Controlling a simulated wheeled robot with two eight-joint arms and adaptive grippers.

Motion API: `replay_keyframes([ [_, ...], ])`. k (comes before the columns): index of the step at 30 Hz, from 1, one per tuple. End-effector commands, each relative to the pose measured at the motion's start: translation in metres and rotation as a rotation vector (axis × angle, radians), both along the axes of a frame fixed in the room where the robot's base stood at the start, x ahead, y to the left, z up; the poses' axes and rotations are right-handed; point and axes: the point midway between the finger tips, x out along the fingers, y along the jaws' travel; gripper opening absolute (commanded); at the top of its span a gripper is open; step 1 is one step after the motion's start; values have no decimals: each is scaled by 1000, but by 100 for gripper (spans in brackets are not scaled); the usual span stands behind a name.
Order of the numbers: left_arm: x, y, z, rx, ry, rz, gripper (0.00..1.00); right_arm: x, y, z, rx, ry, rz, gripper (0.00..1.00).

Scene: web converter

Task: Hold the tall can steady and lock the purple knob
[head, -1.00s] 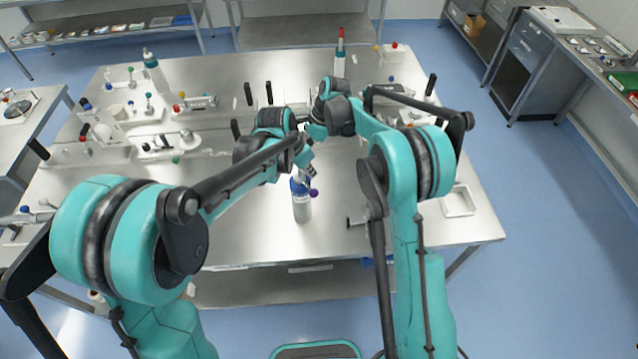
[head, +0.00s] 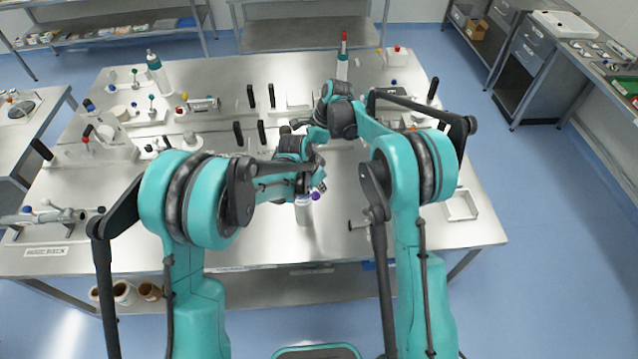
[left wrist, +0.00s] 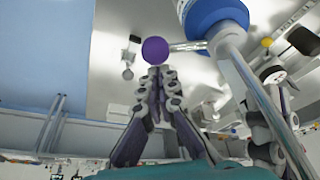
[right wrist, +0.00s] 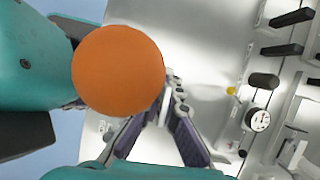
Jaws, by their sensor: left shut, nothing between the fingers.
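In the left wrist view, the purple knob (left wrist: 155,50) is on a thin rod from the can's blue collar (left wrist: 215,14). My left gripper (left wrist: 160,74) is shut and empty, its tips just below the knob in that view; I cannot tell whether they touch. My right gripper (right wrist: 166,82) looks shut, farther back over the table (head: 299,126). A large orange round thing (right wrist: 118,70) partly hides its fingers.
A small open tray (head: 461,205) is at the right and fixtures with knobs (head: 105,150) are at the left. The front right tabletop is mostly clear.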

Motion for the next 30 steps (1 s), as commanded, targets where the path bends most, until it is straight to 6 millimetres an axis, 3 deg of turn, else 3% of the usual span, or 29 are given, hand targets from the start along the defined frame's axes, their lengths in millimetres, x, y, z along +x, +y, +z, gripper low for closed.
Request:
replay_keyframes([
  [30, -7, 7, -1, 2, 2, -120, 0, -1, -1, -3, -4, 1, 2, 0],
])
